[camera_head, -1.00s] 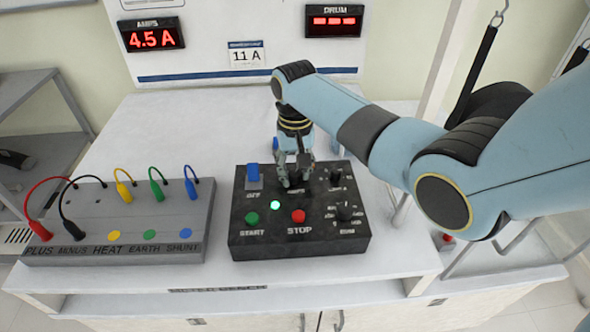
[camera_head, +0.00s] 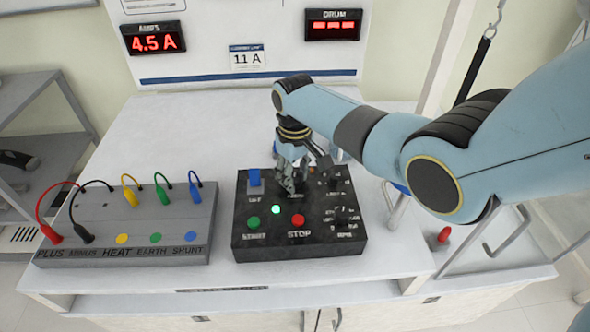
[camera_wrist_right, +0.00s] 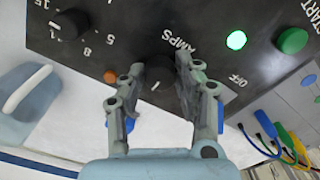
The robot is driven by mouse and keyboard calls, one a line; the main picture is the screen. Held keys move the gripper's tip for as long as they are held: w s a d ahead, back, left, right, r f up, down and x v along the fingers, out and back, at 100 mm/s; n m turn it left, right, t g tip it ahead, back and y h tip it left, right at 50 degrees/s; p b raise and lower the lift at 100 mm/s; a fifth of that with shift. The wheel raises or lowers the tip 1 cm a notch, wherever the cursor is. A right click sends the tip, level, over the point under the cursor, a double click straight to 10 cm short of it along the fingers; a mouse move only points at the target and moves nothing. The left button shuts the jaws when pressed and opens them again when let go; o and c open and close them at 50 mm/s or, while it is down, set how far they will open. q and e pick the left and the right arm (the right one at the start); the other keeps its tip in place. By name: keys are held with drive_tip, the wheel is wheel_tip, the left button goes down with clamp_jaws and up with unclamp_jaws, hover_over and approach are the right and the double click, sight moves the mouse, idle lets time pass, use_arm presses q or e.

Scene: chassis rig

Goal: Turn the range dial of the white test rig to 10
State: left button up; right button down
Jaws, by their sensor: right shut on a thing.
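The white test rig (camera_head: 195,62) stands behind a black control box (camera_head: 250,242). In the wrist view a numbered dial (camera_wrist_right: 72,24) has a white pointer mark and figures such as 15, 8 and 5; in the head view it is the far-right knob (camera_head: 335,184). No label naming it the range dial is readable. My right gripper (camera_wrist_right: 157,88) is shut on another black knob (camera_wrist_right: 157,72), beside the AMPS lettering, with one finger on each side. In the head view my right gripper (camera_head: 287,185) hides that knob. My left gripper is out of view.
The AMPS display (camera_head: 155,38) reads 4.5 A; a card (camera_head: 247,58) says 11 A. The box carries a blue switch (camera_head: 254,178), green START (camera_head: 253,222), red STOP (camera_head: 298,220) and a lower-right knob (camera_head: 341,215). A grey terminal block (camera_head: 120,253) stands left.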

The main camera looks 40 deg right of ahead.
drive_tip(key=n+p, duration=0.1)
drive_tip(key=n, duration=0.2)
drive_tip(key=shift+n, duration=0.3)
drive_tip(key=shift+n+p, duration=0.45)
drive_tip(key=shift+n, duration=0.85)
drive_tip(key=c, duration=0.9)
unclamp_jaws()
drive_tip(key=shift+c, duration=0.2)
wheel_tip(320, 180, up, 12)
